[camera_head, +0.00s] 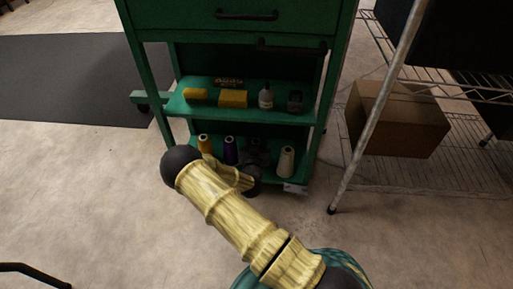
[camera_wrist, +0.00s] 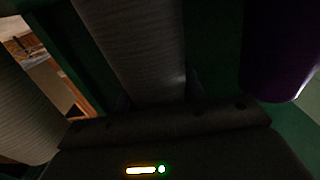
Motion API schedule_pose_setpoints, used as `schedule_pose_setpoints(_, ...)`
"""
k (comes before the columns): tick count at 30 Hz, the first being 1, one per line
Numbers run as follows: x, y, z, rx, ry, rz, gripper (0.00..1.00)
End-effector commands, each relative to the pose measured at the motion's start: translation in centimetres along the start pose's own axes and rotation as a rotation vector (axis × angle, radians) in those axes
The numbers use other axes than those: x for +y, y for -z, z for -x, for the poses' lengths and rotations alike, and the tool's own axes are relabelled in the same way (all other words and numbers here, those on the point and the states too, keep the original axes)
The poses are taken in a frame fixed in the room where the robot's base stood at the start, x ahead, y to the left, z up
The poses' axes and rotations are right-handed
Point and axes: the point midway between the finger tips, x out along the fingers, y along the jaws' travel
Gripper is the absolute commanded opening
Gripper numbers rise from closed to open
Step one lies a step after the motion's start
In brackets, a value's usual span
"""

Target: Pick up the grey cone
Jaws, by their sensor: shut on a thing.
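The grey cone (camera_wrist: 135,45) of thread fills the middle of the wrist view, between the two dark fingers of my gripper (camera_wrist: 158,95). My gripper is shut on it. In the head view my gripper (camera_head: 257,162) reaches in at the bottom shelf of the green cart, between the purple cone (camera_head: 230,150) and the cream cone (camera_head: 287,161). There the grey cone is dark and mostly hidden by my gripper. I cannot tell whether its base touches the shelf. The purple cone (camera_wrist: 281,50) is close on the right in the wrist view, the pale cone (camera_wrist: 25,110) on the left.
A yellow-orange cone (camera_head: 205,144) stands at the left of the bottom shelf. The shelf above (camera_head: 205,108) holds yellow blocks, a bottle (camera_head: 266,96) and a dark item. A wire rack with a cardboard box (camera_head: 396,120) stands to the right. Floor in front is open.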

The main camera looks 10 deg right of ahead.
Motion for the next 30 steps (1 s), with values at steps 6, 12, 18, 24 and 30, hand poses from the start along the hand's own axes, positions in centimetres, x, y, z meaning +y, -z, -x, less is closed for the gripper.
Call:
schedule_pose_setpoints(6, 0.0, 1.7, 0.0, 0.001, -0.001, 0.000, 0.01)
schedule_pose_setpoints(12, 0.0, 4.9, -0.1, 0.002, -0.002, -0.003, 0.01)
schedule_pose_setpoints(18, 0.0, 8.2, 0.0, 0.001, -0.001, -0.001, 0.01)
schedule_pose_setpoints(24, 0.0, 10.0, 0.0, 0.001, 0.000, -0.001, 0.01)
schedule_pose_setpoints(30, 0.0, 10.0, 0.0, 0.001, 0.000, -0.001, 0.01)
